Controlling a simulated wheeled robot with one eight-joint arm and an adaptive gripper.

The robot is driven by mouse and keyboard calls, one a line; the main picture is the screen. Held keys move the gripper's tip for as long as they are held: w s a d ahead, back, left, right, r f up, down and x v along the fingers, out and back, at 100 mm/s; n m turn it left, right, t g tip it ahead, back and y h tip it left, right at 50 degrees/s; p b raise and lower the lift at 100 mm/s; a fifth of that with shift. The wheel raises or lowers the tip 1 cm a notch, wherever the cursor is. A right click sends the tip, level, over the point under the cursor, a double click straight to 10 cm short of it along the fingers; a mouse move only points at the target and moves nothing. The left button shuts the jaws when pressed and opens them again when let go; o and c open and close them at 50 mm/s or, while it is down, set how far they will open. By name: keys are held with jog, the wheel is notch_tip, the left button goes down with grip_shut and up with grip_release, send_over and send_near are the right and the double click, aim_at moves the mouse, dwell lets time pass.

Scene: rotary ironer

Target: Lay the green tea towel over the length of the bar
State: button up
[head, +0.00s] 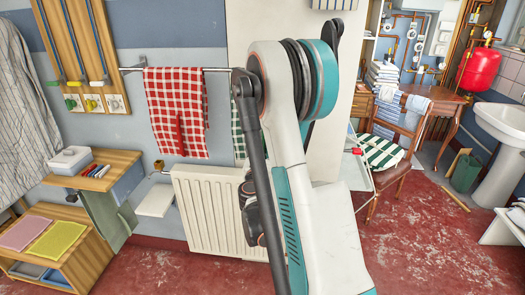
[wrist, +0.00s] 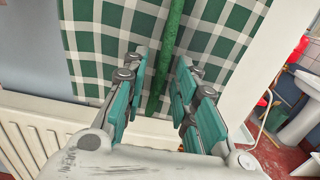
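The green tea towel (wrist: 215,45), green and white checked, hangs in front of my gripper in the wrist view. A narrow darker green strip or fold (wrist: 168,50) runs down its middle. My gripper (wrist: 160,75) is open, with one finger on each side of this strip; I cannot tell whether they touch the cloth. In the head view only a sliver of the green towel (head: 238,143) shows beside my arm, which hides the rest of it and my gripper. The bar (head: 190,69) is on the wall, its right part hidden by my arm.
A red checked towel (head: 172,105) hangs on the bar's left part. A white radiator (head: 205,205) stands below. A wooden shelf (head: 95,175) is at left; a chair (head: 392,185) with a green and white cloth is at right. Red floor (head: 430,240) is open at right.

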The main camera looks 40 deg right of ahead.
dwell(0.3)
notch_tip(320, 180, up, 10)
dwell(0.7)
